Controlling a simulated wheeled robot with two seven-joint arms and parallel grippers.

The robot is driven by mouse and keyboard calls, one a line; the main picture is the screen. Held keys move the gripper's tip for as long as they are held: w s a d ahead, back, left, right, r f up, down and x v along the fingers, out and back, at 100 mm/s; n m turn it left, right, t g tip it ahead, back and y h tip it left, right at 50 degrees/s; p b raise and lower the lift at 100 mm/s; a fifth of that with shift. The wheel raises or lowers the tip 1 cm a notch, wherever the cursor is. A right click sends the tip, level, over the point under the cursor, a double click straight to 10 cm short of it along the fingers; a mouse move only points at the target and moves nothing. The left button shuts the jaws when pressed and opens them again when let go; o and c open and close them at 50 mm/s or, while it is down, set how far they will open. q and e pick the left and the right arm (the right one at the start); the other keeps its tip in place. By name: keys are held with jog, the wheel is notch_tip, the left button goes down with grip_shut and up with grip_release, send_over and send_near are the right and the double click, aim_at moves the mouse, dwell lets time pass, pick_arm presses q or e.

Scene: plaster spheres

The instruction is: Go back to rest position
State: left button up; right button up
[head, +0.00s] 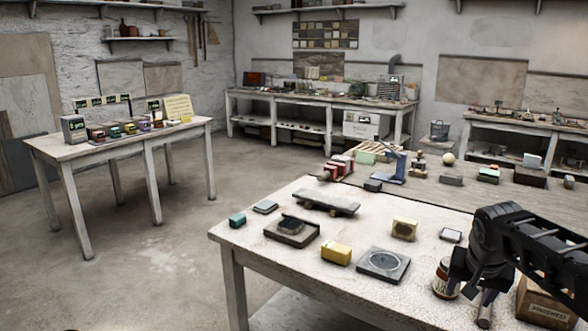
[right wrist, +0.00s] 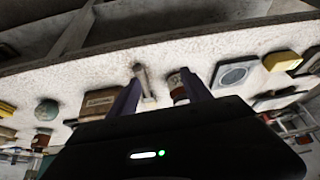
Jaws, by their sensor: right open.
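My right gripper (head: 472,292) reaches in from the right over the near table's (head: 290,210) right end. It is open, with nothing held between its fingers. The right wrist view shows its two purple fingers (right wrist: 162,80) spread apart, with the white table top beyond them. A small pale upright tool (right wrist: 146,82) and a jar with a red-brown label (right wrist: 178,84) show between or just beyond the fingers. The jar (head: 443,278) stands right beside the gripper in the head view; I cannot tell if they touch. My left gripper is not in view.
A wooden box marked "FINISHED" (head: 545,306) stands close right of the gripper. A round-dial plate (head: 383,264), a yellow block (head: 336,252) and a dark tray (head: 292,231) lie to its left. A pale sphere (head: 448,159) sits farther back. Floor left of the table is clear.

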jog(key=w+a+f+n+t+y, duration=0.2)
jog(key=w+a+f+n+y, duration=0.15)
jog(key=w+a+f, duration=0.4)
jog(key=s+a+f+n+y, duration=0.15)
jog(key=s+a+f, duration=0.25)
jog(key=a+f, duration=0.9)
jog(key=s+a+f+g+y+p, duration=0.1)
jog(key=s+a+f, duration=0.2)
jog(key=s+f, duration=0.35)
jog(key=s+a+f+g, duration=0.1)
jog(key=s+a+f, duration=0.3)
jog(key=s+f, duration=0.3)
jog(key=s+a+f+g, duration=0.2)
jog(key=s+f, duration=0.2)
jog(key=s, duration=0.4)
jog(key=s+a+f+g, duration=0.2)
jog(key=s+a+f, duration=0.1)
jog(key=s, duration=0.5)
jog(key=shift+s+f+y+p, duration=0.3)
jog(key=shift+f+y+p, duration=0.15)
jog(key=shift+f, duration=0.25)
